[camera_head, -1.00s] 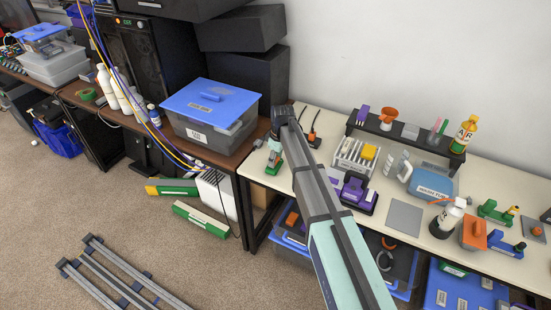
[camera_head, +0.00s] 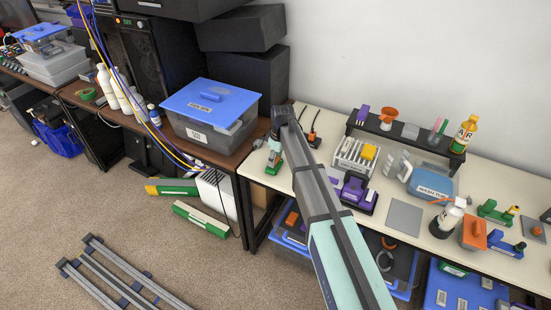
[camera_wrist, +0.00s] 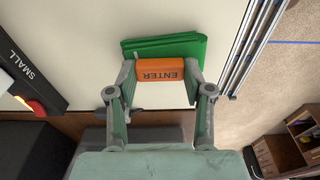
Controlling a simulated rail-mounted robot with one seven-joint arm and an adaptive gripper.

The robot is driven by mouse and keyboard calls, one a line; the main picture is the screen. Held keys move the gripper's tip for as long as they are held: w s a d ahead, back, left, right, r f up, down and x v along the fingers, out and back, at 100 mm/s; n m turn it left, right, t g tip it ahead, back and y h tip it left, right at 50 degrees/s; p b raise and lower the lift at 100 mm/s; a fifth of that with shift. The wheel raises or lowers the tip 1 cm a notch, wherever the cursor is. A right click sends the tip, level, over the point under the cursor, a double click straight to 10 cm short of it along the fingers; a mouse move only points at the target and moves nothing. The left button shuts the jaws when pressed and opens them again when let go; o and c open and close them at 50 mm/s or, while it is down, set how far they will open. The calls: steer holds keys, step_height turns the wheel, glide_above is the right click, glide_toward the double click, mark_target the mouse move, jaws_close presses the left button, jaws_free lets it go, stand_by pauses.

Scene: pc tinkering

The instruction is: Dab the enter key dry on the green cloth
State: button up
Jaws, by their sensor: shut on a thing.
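My gripper (camera_wrist: 162,76) is shut on the orange enter key (camera_wrist: 160,70), with one finger at each end of it. The key's dark ENTER lettering appears upside down in the wrist view. The folded green cloth (camera_wrist: 165,45) lies on the pale tabletop just beyond the key. The key overlaps the cloth's near edge in this view; I cannot tell whether they touch.
The pale bench (camera_head: 404,216) has a rack (camera_head: 356,155), a blue wash tub (camera_head: 433,183) and bottles to the right. A lidded bin (camera_head: 211,110) stands on the brown desk to the left.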

steer(key=shift+r, duration=0.15)
steer(key=shift+r+p, duration=1.75)
steer(key=shift+r, duration=1.65)
steer(key=shift+d, duration=0.1)
